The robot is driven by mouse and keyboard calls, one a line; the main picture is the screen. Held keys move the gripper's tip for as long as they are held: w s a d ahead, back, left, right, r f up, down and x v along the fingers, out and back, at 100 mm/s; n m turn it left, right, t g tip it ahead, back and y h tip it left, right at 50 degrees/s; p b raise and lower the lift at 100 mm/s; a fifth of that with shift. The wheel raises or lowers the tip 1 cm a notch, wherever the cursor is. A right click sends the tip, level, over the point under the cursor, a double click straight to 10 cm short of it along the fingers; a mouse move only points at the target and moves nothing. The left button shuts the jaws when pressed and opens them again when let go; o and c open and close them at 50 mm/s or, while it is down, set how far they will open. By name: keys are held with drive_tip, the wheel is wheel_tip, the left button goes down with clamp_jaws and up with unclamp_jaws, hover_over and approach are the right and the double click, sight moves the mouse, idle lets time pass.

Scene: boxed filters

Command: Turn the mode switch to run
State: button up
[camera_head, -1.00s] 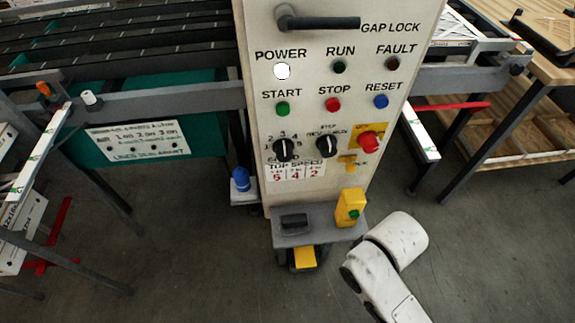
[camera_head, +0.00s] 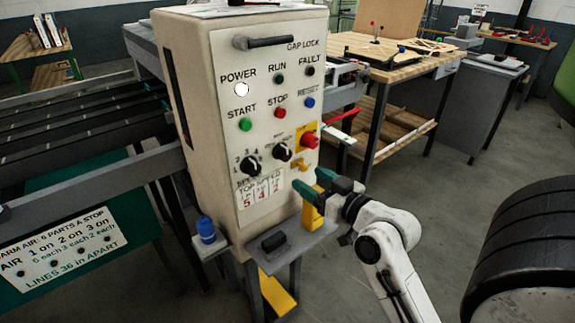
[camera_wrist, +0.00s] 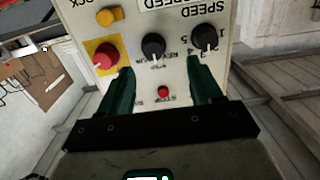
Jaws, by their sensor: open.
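The mode switch (camera_head: 283,151) is a black round knob on the white control panel (camera_head: 225,205), right of the similar speed knob (camera_head: 249,165). In the wrist view, which is upside down, the mode switch (camera_wrist: 153,46) lies beyond and between my fingertips. Its small white pointer mark is too small to read surely, and its labels are blurred. My gripper (camera_head: 316,184) has green fingers and is open and empty, below and right of the knob. In the wrist view my gripper (camera_wrist: 159,70) shows a wide gap, with no contact with the knob visible.
The red emergency button (camera_head: 307,141) on its yellow plate is close beside the mode switch. A yellow key (camera_head: 299,165) sits below it. A shelf (camera_head: 285,247) with a black block juts out under the panel.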

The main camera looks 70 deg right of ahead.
sight(287, 155)
drive_tip(key=shift+h, duration=0.5)
drive_tip(key=x, duration=0.3)
drive_tip(key=p+x, duration=0.1)
drive_tip(key=x, duration=0.3)
drive_tip(key=r+p+x, duration=0.1)
drive_tip(key=x, duration=0.2)
drive_tip(key=shift+d, duration=0.55)
drive_tip(key=shift+r, duration=0.1)
drive_tip(key=c, duration=1)
